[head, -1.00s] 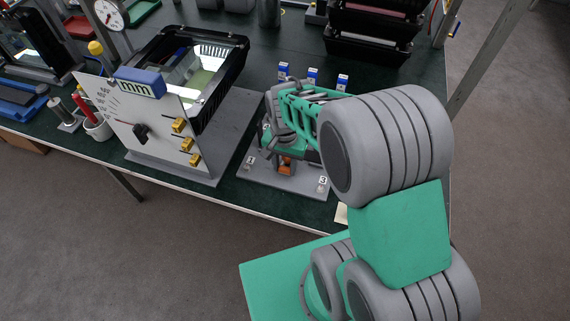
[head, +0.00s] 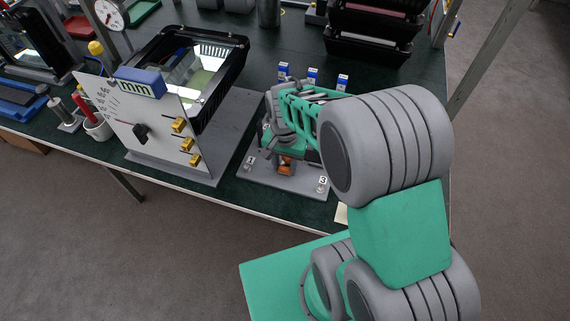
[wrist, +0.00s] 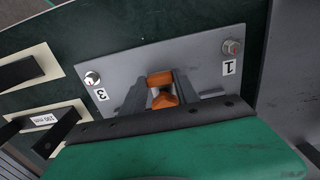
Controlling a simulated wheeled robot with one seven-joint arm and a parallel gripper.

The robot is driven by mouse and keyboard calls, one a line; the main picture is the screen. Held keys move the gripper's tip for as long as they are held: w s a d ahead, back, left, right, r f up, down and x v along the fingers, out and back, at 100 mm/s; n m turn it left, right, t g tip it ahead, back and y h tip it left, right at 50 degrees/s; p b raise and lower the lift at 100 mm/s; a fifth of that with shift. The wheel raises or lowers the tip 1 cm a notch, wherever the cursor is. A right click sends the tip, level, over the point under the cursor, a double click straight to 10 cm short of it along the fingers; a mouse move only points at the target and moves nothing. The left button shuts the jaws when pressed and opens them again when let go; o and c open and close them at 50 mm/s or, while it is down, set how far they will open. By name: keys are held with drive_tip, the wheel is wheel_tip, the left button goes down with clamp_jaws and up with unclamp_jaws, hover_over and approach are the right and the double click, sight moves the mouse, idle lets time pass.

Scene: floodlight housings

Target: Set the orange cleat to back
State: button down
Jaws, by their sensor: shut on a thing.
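The orange cleat (head: 286,169) sits on a grey plate (head: 302,186) near the front edge of the bench, partly hidden by my gripper in the head view. In the wrist view the cleat (wrist: 162,99) shows as two orange parts between the grey fingers. My gripper (wrist: 160,93) is shut on the cleat, one finger on each side, above the plate (wrist: 190,58). The plate carries labels 1 and 3 with a bolt near each. How the cleat is turned is hard to tell, as the fingers and palm hide much of it.
A white panel (head: 120,112) with a black knob and yellow parts stands left of the plate. A black floodlight housing (head: 235,48) is behind it. Several small blue-and-white items (head: 313,74) stand behind my gripper. Dark bench shows at the back middle.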

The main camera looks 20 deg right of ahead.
drive_tip(key=shift+s+a, duration=0.9)
drive_tip(key=shift+s, duration=0.25)
drive_tip(key=c, duration=0.9)
unclamp_jaws()
drive_tip(key=shift+c, duration=0.2)
wheel_tip(320, 180, up, 8)
drive_tip(key=shift+f, duration=0.1)
